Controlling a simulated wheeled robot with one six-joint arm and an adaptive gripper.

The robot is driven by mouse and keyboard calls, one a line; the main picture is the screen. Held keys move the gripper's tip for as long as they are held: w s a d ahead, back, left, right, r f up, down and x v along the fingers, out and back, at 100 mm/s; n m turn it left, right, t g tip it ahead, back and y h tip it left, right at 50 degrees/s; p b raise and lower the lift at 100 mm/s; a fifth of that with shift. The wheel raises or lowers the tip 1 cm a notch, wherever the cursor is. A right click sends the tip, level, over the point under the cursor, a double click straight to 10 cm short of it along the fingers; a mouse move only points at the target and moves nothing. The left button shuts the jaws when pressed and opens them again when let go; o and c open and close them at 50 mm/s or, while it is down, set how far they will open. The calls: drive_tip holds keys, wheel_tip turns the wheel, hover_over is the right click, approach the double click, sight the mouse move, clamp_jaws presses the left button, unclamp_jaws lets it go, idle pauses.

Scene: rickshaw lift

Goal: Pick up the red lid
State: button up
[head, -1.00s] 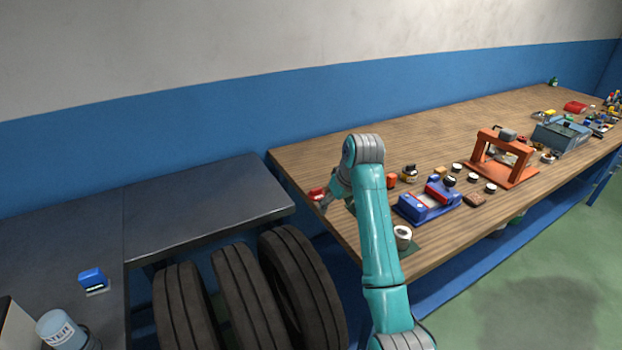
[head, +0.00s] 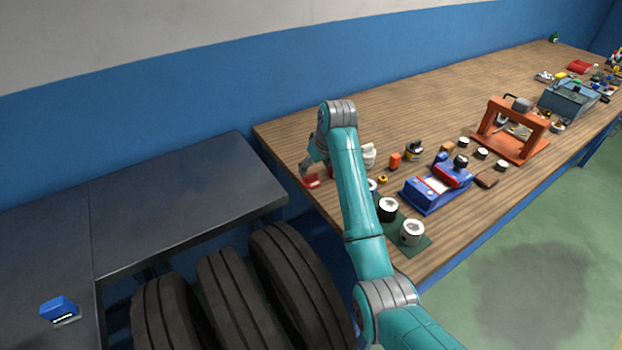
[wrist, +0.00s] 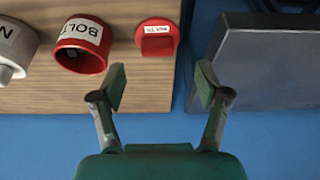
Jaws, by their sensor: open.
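The red lid (wrist: 157,46) has a white label and lies on the wooden bench near its edge, at the top middle of the wrist view. In the head view the lid (head: 312,182) is at the bench's left end, just below my gripper (head: 308,165). In the wrist view my gripper (wrist: 160,78) is open and empty, its fingertips spread apart below the lid in the picture, not touching it. A red container (wrist: 82,48) with a white label stands left of the lid; in the head view my arm mostly hides it.
A grey container (wrist: 14,45) stands left of the red one. A dark table (wrist: 265,75) lies across a gap from the bench. Black tyres (head: 290,270) stand below. A blue-and-red device (head: 437,186) and an orange frame (head: 512,128) stand further along the bench.

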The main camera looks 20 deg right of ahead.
sight(312, 175)
drive_tip(key=shift+x, duration=2.8)
drive_tip(key=shift+d, duration=0.2)
drive_tip(key=c, duration=1)
